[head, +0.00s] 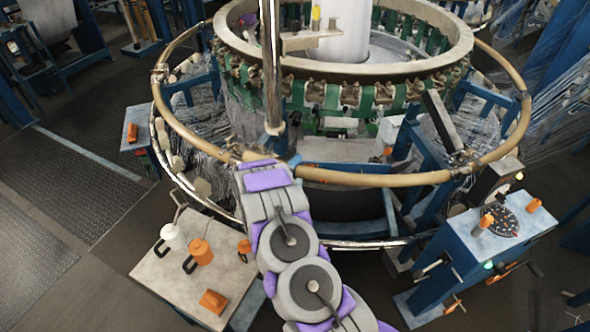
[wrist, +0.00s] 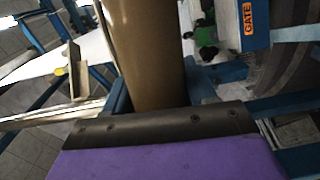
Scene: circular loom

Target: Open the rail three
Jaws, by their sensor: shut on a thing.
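A tan ring-shaped rail (head: 380,178) runs around the circular loom (head: 345,75) at about the height of my gripper. My gripper (head: 258,163) is at the front of this rail, at the end of my purple and grey arm, and its tips are partly hidden. In the wrist view the rail (wrist: 147,50) rises as a thick brown bar right behind the black finger edge (wrist: 165,122). My gripper is shut on the rail. No number shows on the rail, so I cannot tell which section is rail three.
A blue control stand (head: 480,255) with a dial is at right. A chrome post (head: 271,70) rises near my gripper. A GATE label (wrist: 249,17) shows in the wrist view.

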